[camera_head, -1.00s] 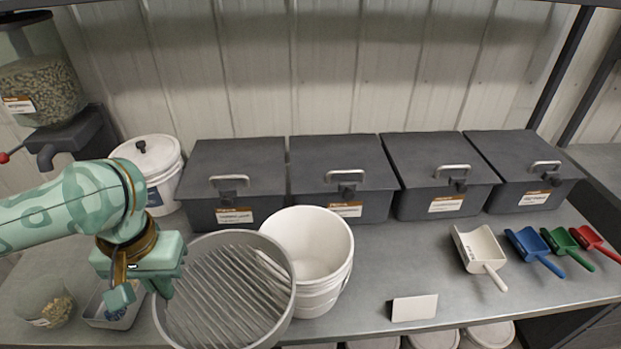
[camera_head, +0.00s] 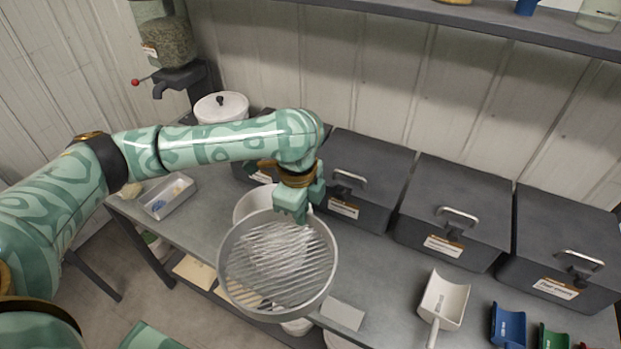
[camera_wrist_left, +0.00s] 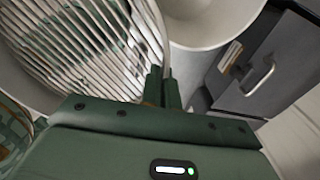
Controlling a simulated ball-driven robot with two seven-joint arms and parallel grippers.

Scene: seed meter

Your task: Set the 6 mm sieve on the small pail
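The round grey slotted sieve (camera_head: 312,300) is held tilted, in front of the small white pail (camera_head: 245,207) in the head view, hiding much of it. My left gripper (camera_head: 292,214) is shut on the sieve's rim at its far side. In the left wrist view the fingers (camera_wrist_left: 163,88) pinch the rim of the sieve (camera_wrist_left: 85,45), and the white pail (camera_wrist_left: 205,25) opens just beyond it. I cannot tell how far the sieve is above the pail's rim. My right gripper is not in view.
Dark lidded bins (camera_head: 367,165) line the back of the counter. A white scoop (camera_head: 443,298) and a blue scoop (camera_head: 508,325) lie at right, a blank card (camera_head: 343,313) near the front edge. A grey tray (camera_head: 168,196) and a white lidded bucket (camera_head: 221,108) stand at left.

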